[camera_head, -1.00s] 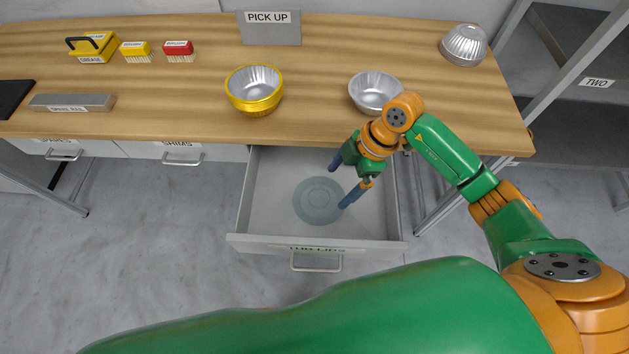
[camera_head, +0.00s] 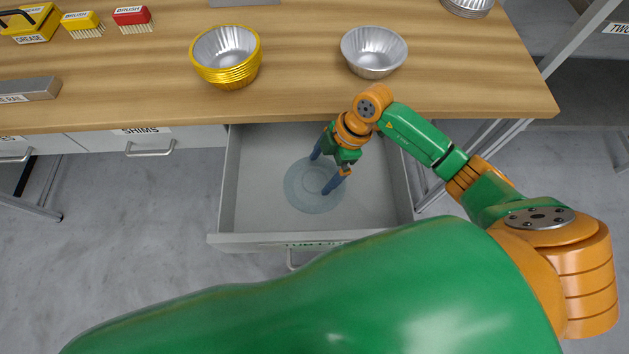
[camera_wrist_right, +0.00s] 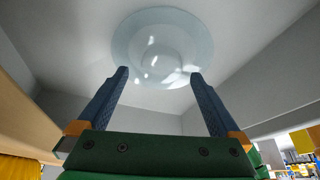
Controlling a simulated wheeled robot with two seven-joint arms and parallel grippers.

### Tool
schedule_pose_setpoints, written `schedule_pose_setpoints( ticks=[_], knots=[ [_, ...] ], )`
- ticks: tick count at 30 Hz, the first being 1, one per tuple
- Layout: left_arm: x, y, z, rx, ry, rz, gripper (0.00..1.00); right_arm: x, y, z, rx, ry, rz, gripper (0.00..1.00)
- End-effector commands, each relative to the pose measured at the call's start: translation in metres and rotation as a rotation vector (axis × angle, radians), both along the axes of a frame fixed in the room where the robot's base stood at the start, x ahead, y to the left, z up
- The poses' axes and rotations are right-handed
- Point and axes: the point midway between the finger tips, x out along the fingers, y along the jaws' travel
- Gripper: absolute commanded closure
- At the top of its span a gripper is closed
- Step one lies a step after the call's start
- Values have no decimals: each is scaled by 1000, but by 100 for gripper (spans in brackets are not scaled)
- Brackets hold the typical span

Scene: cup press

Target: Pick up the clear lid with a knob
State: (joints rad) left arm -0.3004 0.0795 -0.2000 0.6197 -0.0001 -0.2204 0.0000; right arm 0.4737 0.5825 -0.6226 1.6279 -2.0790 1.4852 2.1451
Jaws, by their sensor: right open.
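The clear lid (camera_head: 300,192) is a round, see-through bluish disc on the floor of the open drawer. It also shows in the right wrist view (camera_wrist_right: 125,40), ahead of my fingers, with a raised round middle and bright glints. My right gripper (camera_head: 322,172) is open and empty inside the drawer space, its blue fingers over the lid's right part in the head view. In the right wrist view the two fingertips (camera_wrist_right: 158,76) are spread at the lid's near edge. I cannot tell whether they touch it. My left gripper is not in view.
The drawer (camera_head: 384,205) is pulled out, with walls around the lid. The wooden bench top (camera_head: 300,90) overhangs its back. A stack of yellow-edged tins (camera_head: 240,75) and a silver tin (camera_head: 373,52) stand on the bench. Grease and brushes lie at left.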

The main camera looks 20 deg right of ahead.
Motion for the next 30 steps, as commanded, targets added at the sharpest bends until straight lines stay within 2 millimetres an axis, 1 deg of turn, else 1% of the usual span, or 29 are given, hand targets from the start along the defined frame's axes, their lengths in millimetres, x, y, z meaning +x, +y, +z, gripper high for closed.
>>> schedule_pose_setpoints(
  ticks=[1,3,4,6,11,12,14,15,17,18,21,27,29,30],
  knots=[
    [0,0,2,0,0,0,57,-3,3,-8,2,6,-1,0],
    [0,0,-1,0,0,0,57,-2,8,-21,3,3,-1,0],
    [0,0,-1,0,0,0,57,-2,9,-25,2,2,0,0],
    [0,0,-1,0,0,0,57,-2,11,-29,0,0,0,0],
    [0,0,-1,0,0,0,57,-2,11,-29,0,-1,1,0],
    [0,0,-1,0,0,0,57,-2,11,-29,0,-1,1,3],
    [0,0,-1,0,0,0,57,-2,11,-29,0,-1,1,19],
    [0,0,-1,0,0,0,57,-2,11,-29,0,-1,1,30],
    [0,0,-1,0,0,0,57,-2,11,-29,0,-1,1,46],
    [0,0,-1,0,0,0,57,-2,11,-29,0,-1,1,57],
    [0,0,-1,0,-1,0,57,-2,11,-29,0,-1,1,80],
    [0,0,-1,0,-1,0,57,-2,11,-29,0,-1,1,80],
    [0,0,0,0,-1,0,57,-1,10,-24,0,-2,0,80],
    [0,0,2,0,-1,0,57,-1,10,-17,0,-4,1,80]
  ],
)
